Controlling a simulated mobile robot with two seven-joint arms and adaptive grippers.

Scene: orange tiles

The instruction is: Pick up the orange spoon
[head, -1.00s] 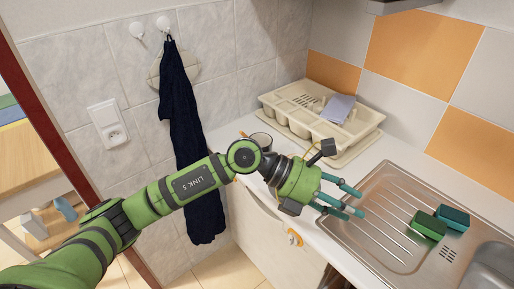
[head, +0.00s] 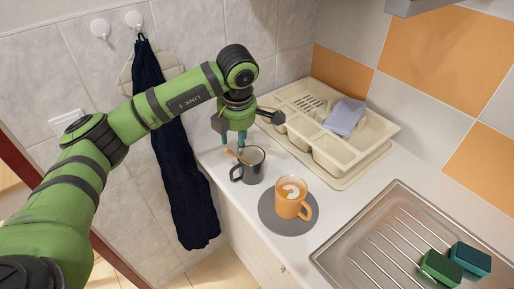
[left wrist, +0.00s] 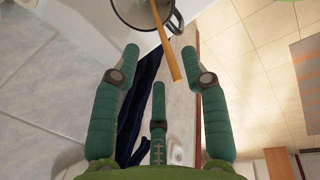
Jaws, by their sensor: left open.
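The orange spoon (head: 235,156) leans in a dark grey mug (head: 252,172) near the counter's left edge, its handle sticking out over the rim to the left. In the left wrist view the spoon handle (left wrist: 168,50) runs down from the mug (left wrist: 133,14) into the space between my fingertips. My left gripper (head: 234,142) is open and empty, pointing down just above and behind the mug. Its teal fingers (left wrist: 160,58) spread around the handle's end without visibly closing on it. The spoon's bowl is hidden inside the mug. My right gripper is out of view.
An orange cup of coffee (head: 290,198) stands on a round grey mat (head: 270,222) right of the mug. A beige dish rack (head: 370,155) stands behind. A metal sink drainer (head: 365,250) with sponges (head: 440,267) is at the right. A dark towel (head: 185,190) hangs at the left.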

